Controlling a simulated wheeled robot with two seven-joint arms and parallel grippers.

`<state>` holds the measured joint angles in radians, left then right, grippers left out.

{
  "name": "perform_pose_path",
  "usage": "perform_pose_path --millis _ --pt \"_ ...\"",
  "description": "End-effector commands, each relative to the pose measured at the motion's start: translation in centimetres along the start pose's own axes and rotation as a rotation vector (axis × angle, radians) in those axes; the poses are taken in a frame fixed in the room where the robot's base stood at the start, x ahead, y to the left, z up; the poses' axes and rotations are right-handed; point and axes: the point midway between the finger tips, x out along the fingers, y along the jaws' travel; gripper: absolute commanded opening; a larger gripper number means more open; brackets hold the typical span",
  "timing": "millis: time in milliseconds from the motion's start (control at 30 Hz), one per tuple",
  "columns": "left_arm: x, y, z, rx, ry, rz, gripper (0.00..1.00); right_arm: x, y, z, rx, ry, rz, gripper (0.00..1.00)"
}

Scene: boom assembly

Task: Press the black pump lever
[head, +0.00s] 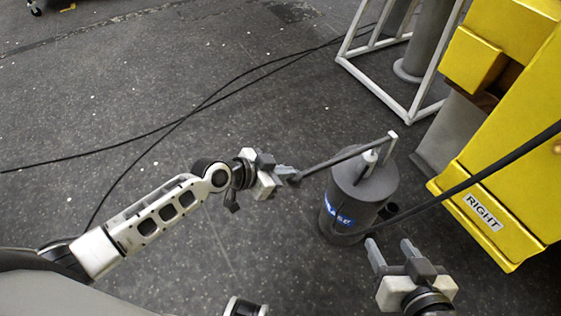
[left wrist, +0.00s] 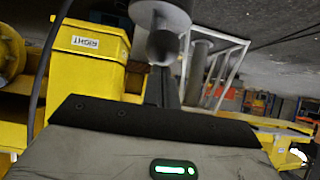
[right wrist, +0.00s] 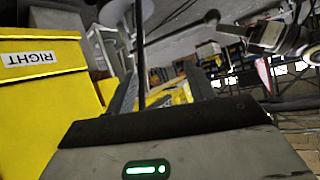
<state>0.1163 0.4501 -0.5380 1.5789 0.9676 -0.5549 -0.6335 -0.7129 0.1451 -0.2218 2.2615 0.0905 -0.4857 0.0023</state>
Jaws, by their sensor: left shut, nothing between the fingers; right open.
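The dark grey pump (head: 362,200) stands upright on the floor, with a blue label on its side. Its black lever (head: 340,160) slopes from a light upright post down to the left, past the pump's edge. My left gripper (head: 287,173) is shut and empty at the lever's free end; I cannot tell if they touch. In the left wrist view the lever's round end (left wrist: 163,46) shows just beyond the closed fingers (left wrist: 162,85). My right gripper (head: 391,247) is open and empty, in front of the pump at the lower right. Its spread fingers also show in the right wrist view (right wrist: 160,92).
A yellow machine part (head: 510,190) marked RIGHT stands right of the pump. A black hose (head: 470,175) runs from the pump area up to the right. A white frame (head: 375,85) stands behind. Black cables (head: 190,115) lie on the open floor at left.

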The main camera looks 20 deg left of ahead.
Motion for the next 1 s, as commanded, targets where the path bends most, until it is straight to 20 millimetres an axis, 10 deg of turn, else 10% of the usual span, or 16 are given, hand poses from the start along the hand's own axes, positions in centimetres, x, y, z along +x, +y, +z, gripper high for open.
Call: perform_pose_path --millis 367,1000 --pt "2.7 0.6 4.4 0.010 0.010 0.017 0.00 3.5 -0.3 4.7 0.006 -0.047 -0.040 0.54" --pt "1.1 0.8 2.9 0.015 0.012 0.020 0.00 2.3 -0.3 2.4 -0.003 -0.015 -0.029 0.54"
